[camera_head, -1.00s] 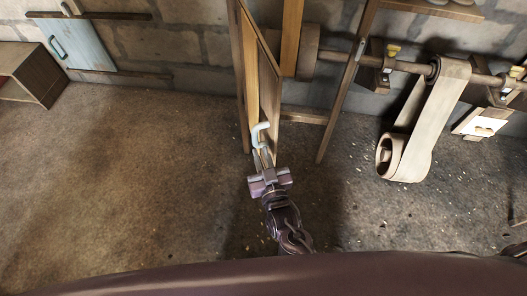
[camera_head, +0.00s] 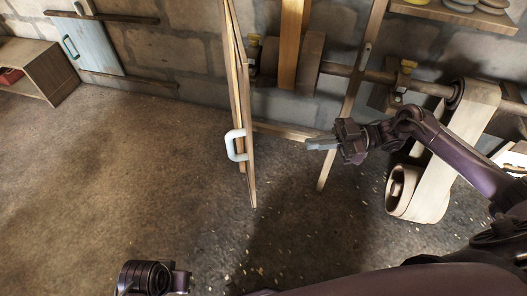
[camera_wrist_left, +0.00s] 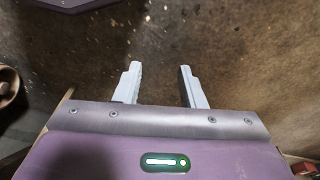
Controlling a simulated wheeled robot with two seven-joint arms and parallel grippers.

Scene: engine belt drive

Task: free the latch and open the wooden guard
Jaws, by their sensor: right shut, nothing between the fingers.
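The wooden guard (camera_head: 247,165) stands swung out from its frame, seen nearly edge-on in the head view. Its white handle (camera_head: 236,145) is on its left face and nothing holds it. A small metal piece, perhaps part of the latch, sits on the right wooden post (camera_head: 367,50); I cannot tell its state. My right gripper (camera_head: 322,144) is shut and empty, right of the guard and in front of the post, pointing left, apart from the handle. My left gripper (camera_wrist_left: 160,84) is open and empty above the floor in the left wrist view.
A shaft (camera_head: 425,87) carries a pulley with a pale belt (camera_head: 452,150) hanging right of the post, behind my right arm. A blue wall cabinet door (camera_head: 88,45) and an open wooden box (camera_head: 50,75) are at far left. The floor left of the guard is clear.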

